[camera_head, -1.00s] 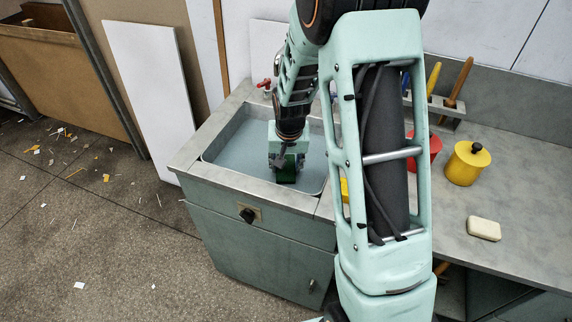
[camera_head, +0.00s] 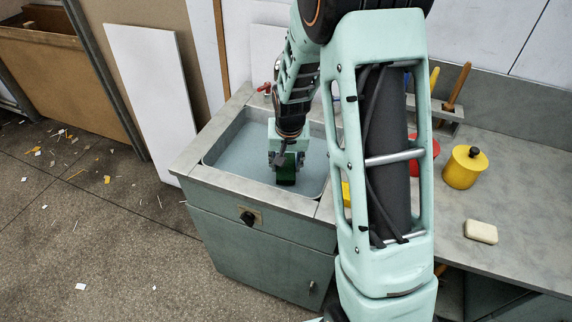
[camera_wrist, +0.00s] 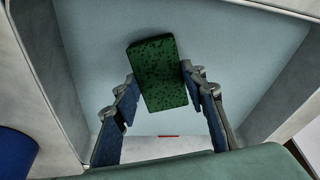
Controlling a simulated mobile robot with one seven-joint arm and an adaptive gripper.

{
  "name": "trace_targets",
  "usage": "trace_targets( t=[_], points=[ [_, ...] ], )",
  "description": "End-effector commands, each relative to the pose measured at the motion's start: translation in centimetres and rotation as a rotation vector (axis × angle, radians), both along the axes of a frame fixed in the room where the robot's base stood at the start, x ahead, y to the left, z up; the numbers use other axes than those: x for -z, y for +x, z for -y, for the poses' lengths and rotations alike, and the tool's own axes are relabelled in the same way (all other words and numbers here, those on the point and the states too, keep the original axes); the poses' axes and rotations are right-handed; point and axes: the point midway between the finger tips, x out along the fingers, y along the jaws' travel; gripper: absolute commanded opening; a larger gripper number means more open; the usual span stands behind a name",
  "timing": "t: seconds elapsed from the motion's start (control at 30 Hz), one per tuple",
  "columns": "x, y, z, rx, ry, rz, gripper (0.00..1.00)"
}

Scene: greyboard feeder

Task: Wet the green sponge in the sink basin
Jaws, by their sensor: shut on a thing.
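The green sponge (camera_wrist: 158,75) is a dark green, speckled block, held between the two fingers of my gripper (camera_wrist: 160,85) in the wrist view. In the head view my gripper (camera_head: 287,168) points down inside the sink basin (camera_head: 232,170), with the sponge (camera_head: 286,176) at its tips. The basin holds a flat grey-blue surface that looks like water. I cannot tell whether the sponge touches it. My arm hides part of the basin's right side.
A red tap handle (camera_head: 265,88) is at the basin's back edge. On the counter to the right stand a yellow canister (camera_head: 464,168) and a pale soap-like block (camera_head: 481,232). A red container and a yellow thing show partly behind my arm. A tool holder is at the back.

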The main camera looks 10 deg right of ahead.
Motion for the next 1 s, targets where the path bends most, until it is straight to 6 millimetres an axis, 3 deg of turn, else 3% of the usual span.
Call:
trace_targets(
  t=[1.0],
  points=[
    [-7.4,0.0,0.0,0.000,0.000,0.001,0.19]
  ],
)
